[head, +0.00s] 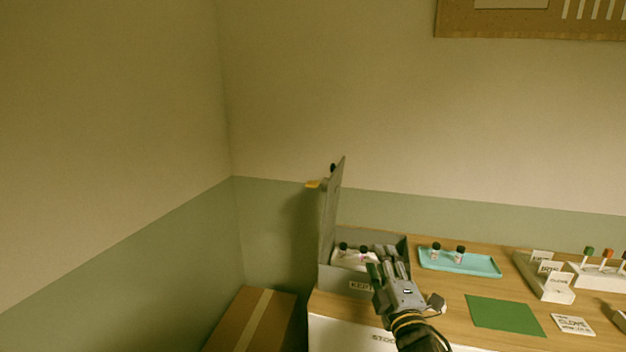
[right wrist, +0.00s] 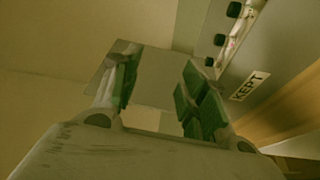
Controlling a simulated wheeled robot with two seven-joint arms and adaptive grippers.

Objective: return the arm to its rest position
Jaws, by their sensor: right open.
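My right gripper (head: 386,268) is in front of the grey box labelled KEPT (head: 345,279), at the left end of the table. In the right wrist view the gripper (right wrist: 160,95) has its green-padded fingers apart with nothing between them. The box also shows in the right wrist view (right wrist: 270,60), beside the fingers, with dark bottle caps along its inside. In the head view, dark-capped bottles (head: 363,252) stand in the box, and its lid (head: 331,215) is upright on the left. The gripper hides part of the box's right side. My left gripper is not in view.
A turquoise tray (head: 480,268) with two dark-capped bottles stands right of the box. A green mat (head: 506,315) and a CLOVE card (head: 573,325) lie nearer. Labelled racks (head: 545,280) stand farther right. A cardboard box (head: 238,325) is left of the table.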

